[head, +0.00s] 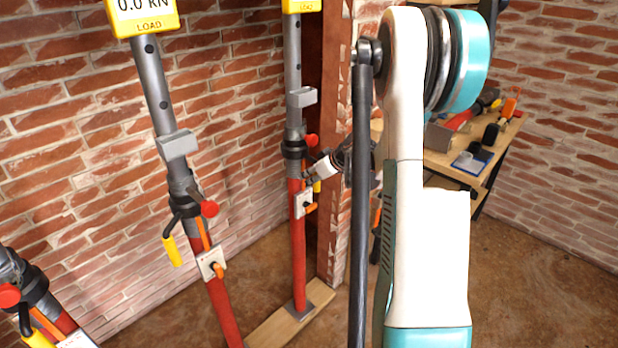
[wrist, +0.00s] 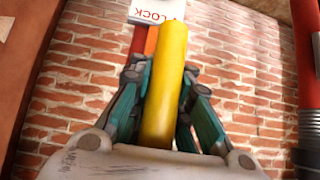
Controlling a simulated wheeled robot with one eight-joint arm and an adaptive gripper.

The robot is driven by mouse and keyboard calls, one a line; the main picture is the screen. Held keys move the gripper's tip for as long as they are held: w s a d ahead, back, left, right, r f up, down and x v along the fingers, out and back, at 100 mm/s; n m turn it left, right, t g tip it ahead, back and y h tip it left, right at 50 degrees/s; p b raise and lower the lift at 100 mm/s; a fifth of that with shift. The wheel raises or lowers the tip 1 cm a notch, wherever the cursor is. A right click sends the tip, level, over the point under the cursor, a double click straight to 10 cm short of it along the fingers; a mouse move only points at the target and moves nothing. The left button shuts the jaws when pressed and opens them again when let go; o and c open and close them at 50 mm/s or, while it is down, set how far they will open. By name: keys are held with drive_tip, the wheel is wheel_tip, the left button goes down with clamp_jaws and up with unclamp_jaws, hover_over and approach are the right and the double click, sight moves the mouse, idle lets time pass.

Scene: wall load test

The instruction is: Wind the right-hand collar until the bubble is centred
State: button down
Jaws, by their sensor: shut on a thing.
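The right-hand prop (head: 298,240) stands upright by the brick corner, red below and grey above. Its dark collar (head: 294,148) has a red knob (head: 311,140) on its right. My gripper (head: 309,178) is at this prop just below the collar, small and partly hidden in the head view. In the wrist view my gripper (wrist: 163,85) is shut around a yellow handle (wrist: 164,100), with a teal finger on each side. Beyond the handle is a white plate marked LOCK (wrist: 152,12). A grey box (head: 302,97) sits above the collar; I cannot make out a bubble.
A middle prop (head: 224,305) carries a yellow load display (head: 142,18) reading 0.0 kN. Another prop (head: 30,285) is cut off at lower left. A tool bench (head: 440,158) stands behind my arm. Floor (head: 275,215) shows between the two upright props.

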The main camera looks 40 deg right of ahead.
drive_tip(key=shift+d, duration=0.6)
drive_tip(key=c, duration=1.4)
unclamp_jaws()
drive_tip(key=v, duration=1.2)
